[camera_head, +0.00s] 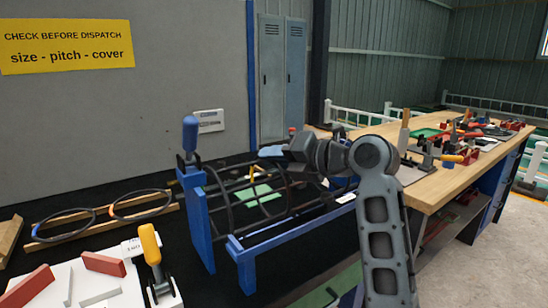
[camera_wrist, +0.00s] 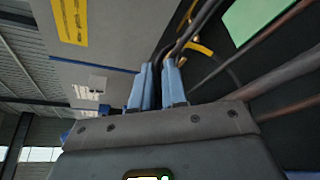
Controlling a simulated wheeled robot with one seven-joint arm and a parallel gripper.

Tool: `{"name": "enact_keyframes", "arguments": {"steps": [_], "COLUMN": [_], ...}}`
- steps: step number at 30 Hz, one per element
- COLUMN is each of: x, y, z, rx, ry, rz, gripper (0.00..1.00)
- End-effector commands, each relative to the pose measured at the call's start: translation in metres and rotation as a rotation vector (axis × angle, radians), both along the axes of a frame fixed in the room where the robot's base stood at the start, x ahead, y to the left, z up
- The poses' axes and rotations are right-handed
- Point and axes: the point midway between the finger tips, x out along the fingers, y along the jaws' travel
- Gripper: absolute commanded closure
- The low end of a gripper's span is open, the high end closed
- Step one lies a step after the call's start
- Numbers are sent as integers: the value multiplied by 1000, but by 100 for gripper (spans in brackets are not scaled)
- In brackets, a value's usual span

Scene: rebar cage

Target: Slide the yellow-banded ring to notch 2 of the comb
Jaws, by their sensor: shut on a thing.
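In the wrist view the fingers (camera_wrist: 157,82) are close together on a dark curved bar (camera_wrist: 180,42), which looks like a ring of the cage. A yellow curved piece (camera_wrist: 200,48) shows just beyond the fingertips; I cannot tell for sure whether it is the band of the held ring. In the head view a small yellow mark (camera_head: 251,173) shows below the fingers. The comb and its notches cannot be made out.
A blue stand (camera_head: 200,225) frames the cage, with a blue-handled post at its left. Two loose rings (camera_head: 140,205) lie on wooden strips at the left. A white board (camera_head: 85,290) with red blocks is at front left. A cluttered wooden bench (camera_head: 440,185) stands right.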

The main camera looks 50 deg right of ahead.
Motion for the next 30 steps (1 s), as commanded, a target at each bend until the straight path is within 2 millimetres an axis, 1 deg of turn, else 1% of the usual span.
{"name": "enact_keyframes", "arguments": {"steps": [10,15,24,25,27,30], "x": [0,1,1,1,1,1], "y": [0,4,5,5,5,5], "z": [-1,-3,-1,-1,-1,-1], "rx": [0,-1,1,1,1,1], "ry": [1,0,3,3,3,1], "rz": [0,1,0,0,0,0], "gripper": [100,100,100,87,81,81]}}
